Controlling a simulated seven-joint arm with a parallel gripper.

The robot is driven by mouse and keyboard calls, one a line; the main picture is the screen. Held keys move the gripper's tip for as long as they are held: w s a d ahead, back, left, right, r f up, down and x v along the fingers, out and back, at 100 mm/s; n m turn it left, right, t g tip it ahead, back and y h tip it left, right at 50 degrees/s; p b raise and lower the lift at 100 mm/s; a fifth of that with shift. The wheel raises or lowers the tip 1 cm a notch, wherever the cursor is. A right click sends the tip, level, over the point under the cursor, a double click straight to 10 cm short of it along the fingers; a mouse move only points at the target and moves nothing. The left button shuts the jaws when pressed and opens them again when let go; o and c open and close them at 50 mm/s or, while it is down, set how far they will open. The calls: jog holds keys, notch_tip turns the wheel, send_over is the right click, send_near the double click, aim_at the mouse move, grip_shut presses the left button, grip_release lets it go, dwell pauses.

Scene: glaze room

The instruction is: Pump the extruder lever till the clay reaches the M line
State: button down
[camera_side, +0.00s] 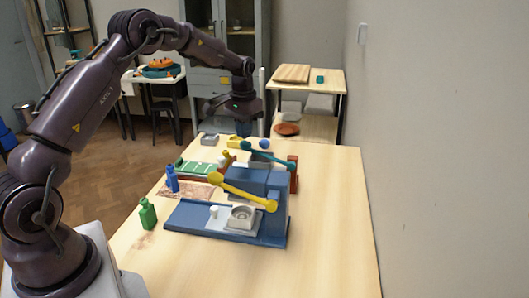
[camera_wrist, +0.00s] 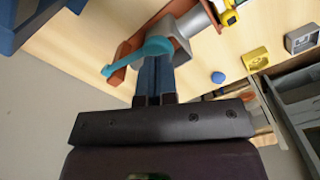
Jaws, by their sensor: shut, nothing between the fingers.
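My gripper (camera_side: 243,130) hangs above the back of the table, fingers pointing down. In the wrist view its blue fingers (camera_wrist: 155,65) are shut together and empty. A teal lever (camera_side: 270,157) belongs to a brown-red device behind the blue one; the lever also shows in the wrist view (camera_wrist: 140,53), its wide end overlapping the fingertips in the picture. I cannot tell whether they touch. A yellow lever (camera_side: 243,195) slants across a blue device (camera_side: 248,183) nearer the camera. I cannot make out any clay or an M line.
Green (camera_side: 148,213) and blue (camera_side: 172,178) bottles stand left of the devices. A green mat (camera_side: 198,168), a yellow block (camera_side: 235,141), a grey block (camera_side: 209,139) and a blue ball (camera_side: 264,143) lie near the back. The table's front right is clear; a wall borders the right.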

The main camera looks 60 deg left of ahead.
aim_at(245, 142)
jog(key=shift+f, duration=2.95)
notch_tip(245, 142, down, 4)
jog(key=shift+r, duration=5.25)
jog(key=shift+f, duration=3.05)
